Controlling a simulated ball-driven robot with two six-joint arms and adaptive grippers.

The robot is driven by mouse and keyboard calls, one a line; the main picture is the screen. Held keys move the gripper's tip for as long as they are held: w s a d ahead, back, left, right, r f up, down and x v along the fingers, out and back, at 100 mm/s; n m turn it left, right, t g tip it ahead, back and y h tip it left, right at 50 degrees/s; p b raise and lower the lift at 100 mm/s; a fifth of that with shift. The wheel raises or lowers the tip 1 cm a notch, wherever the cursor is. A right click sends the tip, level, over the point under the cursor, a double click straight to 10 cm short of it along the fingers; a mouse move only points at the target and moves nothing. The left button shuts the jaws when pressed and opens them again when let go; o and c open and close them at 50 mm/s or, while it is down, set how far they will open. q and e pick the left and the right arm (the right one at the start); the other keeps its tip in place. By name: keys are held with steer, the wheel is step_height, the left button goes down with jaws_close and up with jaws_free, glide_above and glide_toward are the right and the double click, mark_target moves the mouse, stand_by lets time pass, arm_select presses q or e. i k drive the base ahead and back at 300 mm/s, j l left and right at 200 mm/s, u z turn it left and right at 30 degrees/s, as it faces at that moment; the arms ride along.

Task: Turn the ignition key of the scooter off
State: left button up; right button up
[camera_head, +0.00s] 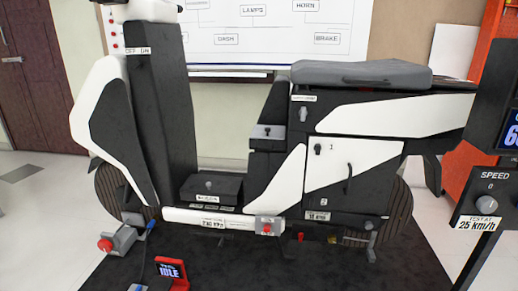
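The black and white scooter (235,160) stands side-on across the middle of the view, with its grey seat (362,74) at the right. An "OFF ON" label (137,50) is on the upper front column at the left, close to the top edge. A small light key-like part (303,114) sits under a label below the seat's front. A dark knob or lock (317,149) is on the white side panel. I cannot tell which of these is the ignition key, or its turn position. Neither of my grippers is in view.
A red "IDLE" sign (171,271) stands on the dark mat (225,270). A grey box with a red button (116,241) is by the front wheel. A "SPEED" panel (487,203) stands at right. A whiteboard (265,32) hangs behind. Pale floor is clear at left.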

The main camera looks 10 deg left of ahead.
mark_target(138, 66)
steer(key=i+j, duration=0.1)
steer(key=j, duration=0.25)
steer(key=i+j, duration=0.1)
steer(key=j, duration=0.25)
steer(key=i+j, duration=0.1)
steer(key=j, duration=0.25)
steer(key=i+j, duration=0.1)
steer(key=j, duration=0.3)
